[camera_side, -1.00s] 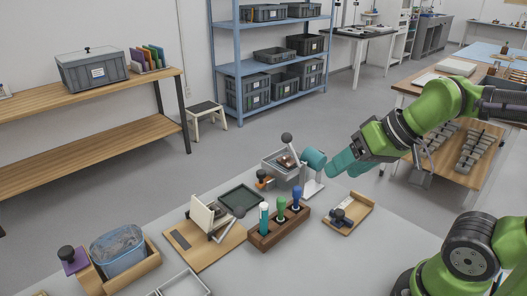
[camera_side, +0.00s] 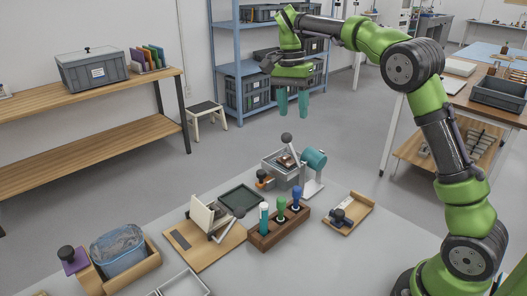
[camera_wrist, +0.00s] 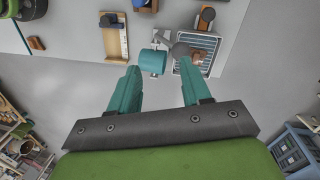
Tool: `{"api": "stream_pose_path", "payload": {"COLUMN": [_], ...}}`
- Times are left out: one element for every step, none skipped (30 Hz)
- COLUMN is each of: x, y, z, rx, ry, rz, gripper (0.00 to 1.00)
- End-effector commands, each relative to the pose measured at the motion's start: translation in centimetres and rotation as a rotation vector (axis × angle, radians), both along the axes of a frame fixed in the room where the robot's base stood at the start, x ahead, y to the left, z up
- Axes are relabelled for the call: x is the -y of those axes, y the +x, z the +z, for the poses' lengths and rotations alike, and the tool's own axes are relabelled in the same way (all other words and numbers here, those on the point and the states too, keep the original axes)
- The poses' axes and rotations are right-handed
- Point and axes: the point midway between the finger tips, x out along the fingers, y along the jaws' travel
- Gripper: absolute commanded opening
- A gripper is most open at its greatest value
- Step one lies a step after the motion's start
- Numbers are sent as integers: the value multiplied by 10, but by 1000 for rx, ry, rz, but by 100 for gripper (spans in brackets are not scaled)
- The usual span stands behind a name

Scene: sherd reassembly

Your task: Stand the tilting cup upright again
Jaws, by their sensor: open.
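The teal cup (camera_side: 314,159) sits tipped over on a pale stand (camera_side: 312,186) at the back of the bench. The wrist view also shows the teal cup (camera_wrist: 152,61) and part of its pale support. My gripper (camera_side: 292,112) is open and empty, with its two teal fingers pointing down. It hangs well above the bench, apart from the cup. In the wrist view the cup shows beyond and between the fingertips, and nothing is between the fingers themselves.
A grey box (camera_side: 272,165) and a lever with a round knob (camera_side: 287,138) stand close left of the cup. A wooden rack (camera_side: 281,229) of coloured-handled tools is in front. A wooden tray (camera_side: 350,216) lies to the right. The space around my raised gripper is clear.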

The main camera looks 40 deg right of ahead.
Motion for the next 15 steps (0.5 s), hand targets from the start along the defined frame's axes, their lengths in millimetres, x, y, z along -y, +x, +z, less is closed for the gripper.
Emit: {"api": "stream_pose_path", "payload": {"x": [3, 4, 5, 6, 6, 6, 6, 6, 6, 6, 6, 6, 6, 6, 6], "y": [12, 17, 22, 26, 29, 32, 33, 35, 36, 37, 37, 37, 37, 36, 36], "z": [-12, -17, -23, -28, -31, -36, -38, -40, -42, -43, -44, -45, -45, -46, -47], "rx": [-34, -51, -70, -82, -92, -102, -109, -113, -118, -120, -122, -123, -123, -124, -125], "ry": [-15, -23, -33, -38, -45, -50, -55, -58, -60, -62, -63, -63, -63, -63, -63], "rz": [-56, -88, -128, -153, -175, -201, -216, -228, -240, -245, -248, -250, -251, -251, -251], "gripper": [48, 48, 48, 48, 48, 48, 48, 48, 48, 48, 48, 48, 48, 48, 48]}}
